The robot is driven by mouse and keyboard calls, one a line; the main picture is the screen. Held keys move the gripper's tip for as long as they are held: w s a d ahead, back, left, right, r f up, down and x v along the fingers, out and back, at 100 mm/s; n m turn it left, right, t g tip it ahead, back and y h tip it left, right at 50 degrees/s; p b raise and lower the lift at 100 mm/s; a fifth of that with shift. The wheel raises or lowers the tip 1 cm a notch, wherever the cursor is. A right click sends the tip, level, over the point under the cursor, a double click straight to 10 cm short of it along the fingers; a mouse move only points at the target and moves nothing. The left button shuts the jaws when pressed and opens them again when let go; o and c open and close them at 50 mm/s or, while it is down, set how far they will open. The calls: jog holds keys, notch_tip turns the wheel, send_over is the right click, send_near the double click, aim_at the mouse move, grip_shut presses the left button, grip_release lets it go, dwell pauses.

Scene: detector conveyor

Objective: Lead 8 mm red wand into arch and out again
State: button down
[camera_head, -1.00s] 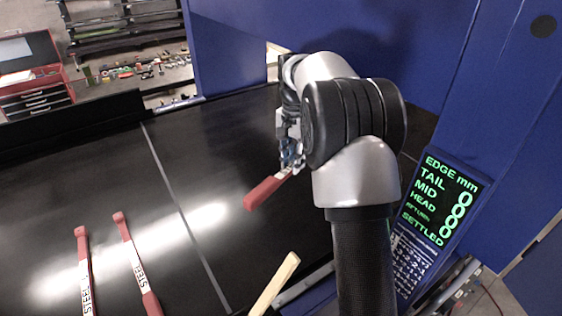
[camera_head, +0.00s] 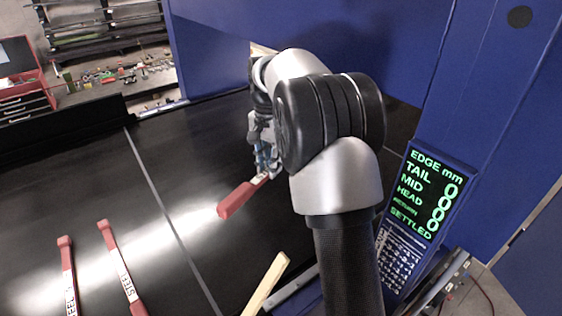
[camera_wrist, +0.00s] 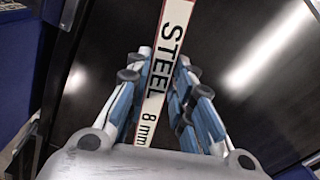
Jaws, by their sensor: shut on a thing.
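My gripper (camera_head: 268,160) is shut on the red wand (camera_head: 238,199) and holds it over the black conveyor belt (camera_head: 190,170). The wand's red end points down and left in the head view. In the wrist view my gripper (camera_wrist: 165,100) has its fingers on both sides of the wand's white label (camera_wrist: 172,45), which reads STEEL and 8 mm. The blue arch (camera_head: 340,35) stands behind and to the right of my arm. My arm hides the wand's other end in the head view.
Two more red wands (camera_head: 116,258) (camera_head: 66,262) with STEEL labels lie on the belt at the lower left. A pale wooden stick (camera_head: 266,284) is at the front. A display (camera_head: 428,195) shows EDGE mm with zeros. The mid-belt is clear.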

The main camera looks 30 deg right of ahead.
jog(key=s+a, duration=0.2)
jog(key=a, duration=1.4)
jog(key=s+a+p, duration=0.1)
jog(key=s+a, duration=0.1)
jog(key=a, duration=1.3)
jog(key=shift+s+a, duration=0.2)
jog(key=shift+a, duration=0.15)
